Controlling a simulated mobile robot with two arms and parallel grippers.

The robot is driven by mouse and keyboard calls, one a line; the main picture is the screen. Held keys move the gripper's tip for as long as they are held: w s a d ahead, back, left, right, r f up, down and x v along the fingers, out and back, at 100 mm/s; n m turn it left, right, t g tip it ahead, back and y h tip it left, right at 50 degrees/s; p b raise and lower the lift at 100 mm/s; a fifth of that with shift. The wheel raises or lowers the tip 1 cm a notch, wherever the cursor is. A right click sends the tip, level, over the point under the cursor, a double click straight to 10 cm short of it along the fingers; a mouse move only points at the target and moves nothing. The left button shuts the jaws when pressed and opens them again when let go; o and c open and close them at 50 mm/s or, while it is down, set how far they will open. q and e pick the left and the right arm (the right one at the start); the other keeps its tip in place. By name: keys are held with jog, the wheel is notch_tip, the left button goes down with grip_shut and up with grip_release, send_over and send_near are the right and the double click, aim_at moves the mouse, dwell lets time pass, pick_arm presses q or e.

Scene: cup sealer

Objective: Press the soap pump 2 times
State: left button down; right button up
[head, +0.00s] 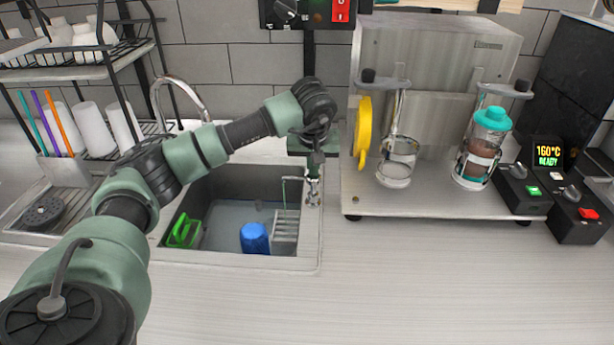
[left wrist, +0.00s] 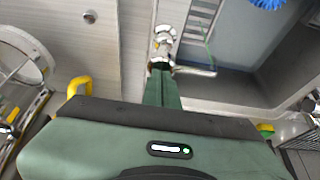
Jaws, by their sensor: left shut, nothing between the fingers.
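The soap pump (head: 313,190) is a small metal dispenser on the right rim of the sink, with a thin spout pointing left over the basin. In the left wrist view its metal pump (left wrist: 165,38) and spout show just beyond my fingertips. My left gripper (head: 316,160) points down directly above the pump, with its fingers shut and empty. In the left wrist view the closed green fingers (left wrist: 160,72) overlap the pump head. I cannot tell whether they touch it. My right gripper is not in view.
The sink (head: 225,190) holds a blue item (head: 254,239), a green item (head: 184,231) and a wire rack (head: 286,227). The cup sealer machine (head: 435,80) stands close on the right, with a yellow handle (head: 363,130). The front counter (head: 400,285) is clear.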

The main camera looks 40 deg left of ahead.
pick_arm(q)
jog(key=shift+s+f+b, duration=0.1)
jog(key=shift+f+b, duration=0.35)
jog(key=shift+f, duration=0.5)
jog(key=shift+r, duration=0.1)
jog(key=shift+r+p, duration=1.25)
jog(key=shift+r, duration=0.35)
jog(key=shift+f, duration=0.1)
